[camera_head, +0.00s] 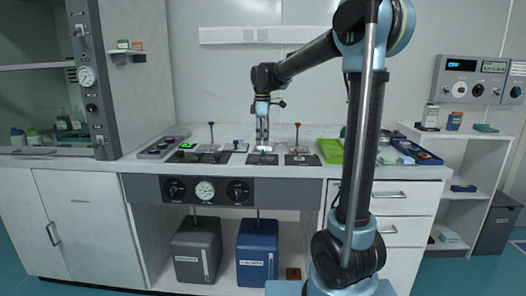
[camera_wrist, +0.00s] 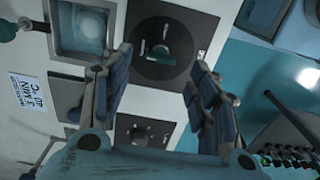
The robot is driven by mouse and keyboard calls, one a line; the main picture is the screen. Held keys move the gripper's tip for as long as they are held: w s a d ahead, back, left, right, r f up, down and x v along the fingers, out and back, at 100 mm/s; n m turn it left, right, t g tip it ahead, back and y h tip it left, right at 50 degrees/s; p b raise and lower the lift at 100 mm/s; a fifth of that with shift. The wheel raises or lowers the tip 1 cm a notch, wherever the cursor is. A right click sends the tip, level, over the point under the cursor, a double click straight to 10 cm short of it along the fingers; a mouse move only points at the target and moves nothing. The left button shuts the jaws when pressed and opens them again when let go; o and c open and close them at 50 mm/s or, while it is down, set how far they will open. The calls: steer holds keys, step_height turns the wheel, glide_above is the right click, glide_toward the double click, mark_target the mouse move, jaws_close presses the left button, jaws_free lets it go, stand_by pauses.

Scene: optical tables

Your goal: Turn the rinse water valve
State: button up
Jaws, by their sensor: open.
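My gripper (camera_head: 262,140) hangs fingers-down over the middle of the bench in the head view. In the wrist view my gripper (camera_wrist: 157,90) is open, with its two blue-padded fingers wide apart and nothing between them. Ahead of the gap lies a dark square plate with a round disc and a dark green bar handle (camera_wrist: 168,52); the fingers appear apart from it. In the head view the bench front has a left black knob (camera_head: 174,189) and a right black knob (camera_head: 239,190) beside a round gauge (camera_head: 205,190). I cannot read which control is the rinse water valve.
A green tray (camera_head: 330,150) is to the right. Grey (camera_head: 197,252) and blue (camera_head: 257,252) containers stand under the bench. A square basin (camera_wrist: 84,28) shows in the wrist view.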

steer(key=shift+f, duration=2.55)
jaws_close()
jaws_free()
steer(key=shift+r, duration=0.15)
step_height(320, 180, up, 12)
